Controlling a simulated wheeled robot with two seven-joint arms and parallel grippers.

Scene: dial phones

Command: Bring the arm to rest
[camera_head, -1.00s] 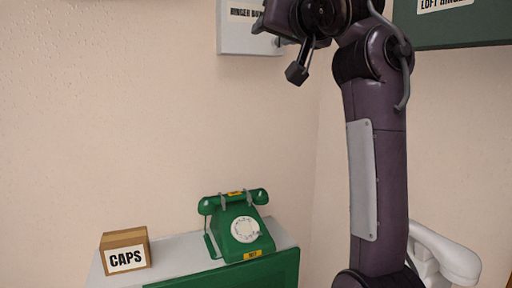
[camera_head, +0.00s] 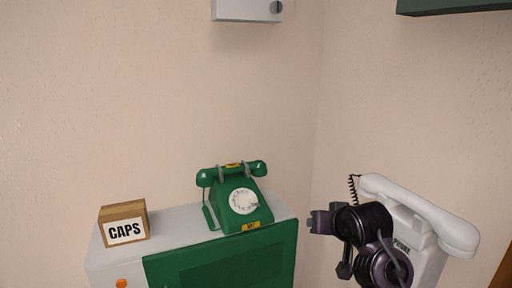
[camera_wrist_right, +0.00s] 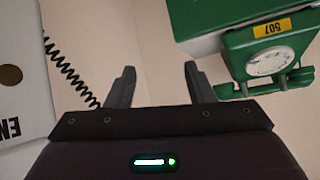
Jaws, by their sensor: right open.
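My right arm is at the lower right in the head view, folded low in front of the white phone (camera_head: 428,215). My right gripper (camera_wrist_right: 157,85) is open and empty in the wrist view, with both fingers apart. The green dial phone (camera_head: 238,200) stands on the grey-topped cabinet with its handset on the cradle. It also shows at the upper right of the wrist view (camera_wrist_right: 270,55), upside down and apart from the fingers. The white phone's lower part is partly hidden by my arm. My left gripper is not in view.
A cardboard box marked CAPS (camera_head: 124,223) sits on the cabinet (camera_head: 180,225), left of the green phone. A grey wall box (camera_head: 240,10) and a dark green wall box (camera_head: 450,6) hang above. A black coiled cord (camera_wrist_right: 70,68) hangs beside the white phone. The wall space between is clear.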

